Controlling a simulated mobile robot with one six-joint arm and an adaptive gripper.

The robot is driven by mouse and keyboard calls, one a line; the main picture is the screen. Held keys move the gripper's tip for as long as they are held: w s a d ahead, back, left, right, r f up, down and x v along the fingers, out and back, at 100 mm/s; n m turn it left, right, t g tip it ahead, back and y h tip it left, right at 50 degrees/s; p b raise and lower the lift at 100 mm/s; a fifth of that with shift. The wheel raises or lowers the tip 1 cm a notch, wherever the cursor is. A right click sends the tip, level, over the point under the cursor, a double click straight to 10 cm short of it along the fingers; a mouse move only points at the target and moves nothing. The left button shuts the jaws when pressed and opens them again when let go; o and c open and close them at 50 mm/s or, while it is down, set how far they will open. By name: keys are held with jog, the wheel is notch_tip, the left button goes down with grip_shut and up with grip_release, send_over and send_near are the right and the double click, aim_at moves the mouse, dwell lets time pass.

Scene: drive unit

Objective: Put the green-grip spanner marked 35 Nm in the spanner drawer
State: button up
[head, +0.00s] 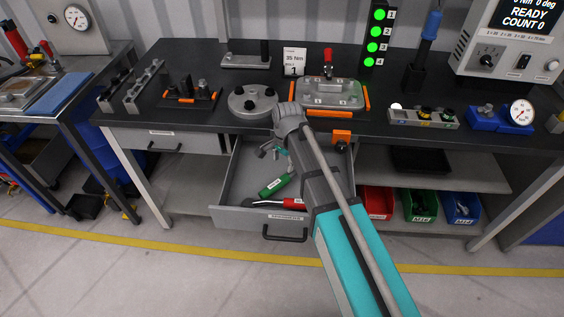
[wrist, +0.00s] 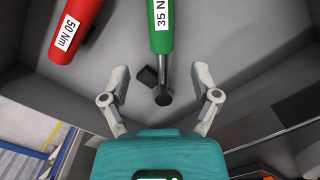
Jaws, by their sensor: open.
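The green-grip spanner (head: 272,187) lies in the open drawer (head: 232,183). In the wrist view its green grip (wrist: 160,30) reads "35 N", the rest cut off, and its dark shank and round head (wrist: 163,97) point towards my gripper. A red-grip spanner (head: 294,203) lies beside it in the drawer; in the wrist view it is marked 50 Nm (wrist: 72,28). My gripper (wrist: 160,76) is open over the drawer, its fingers spread on either side of the green spanner's shank, with no contact visible. In the head view my arm partly hides the drawer.
A bench (head: 210,128) stands above the drawer, holding a round flange (head: 252,101), a clamped plate (head: 333,95) and a "35 Nm 1" card (head: 294,62). Red, green and blue bins (head: 420,205) stand on the shelf at right. The floor in front is clear.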

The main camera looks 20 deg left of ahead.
jog(key=shift+w+r+p, duration=0.1)
jog(key=shift+r+p, duration=0.95)
jog(key=shift+r, duration=0.3)
jog(key=shift+d, duration=0.15)
jog(key=s+d+n, duration=0.2)
jog(key=d+n, duration=0.1)
jog(key=d, duration=1.6)
jog(key=s+d+n, duration=0.2)
jog(key=d+n, duration=0.1)
jog(key=d, duration=1.6)
jog(key=shift+s+t, duration=0.3)
jog(key=shift+s, duration=0.1)
jog(key=shift+a, duration=0.15)
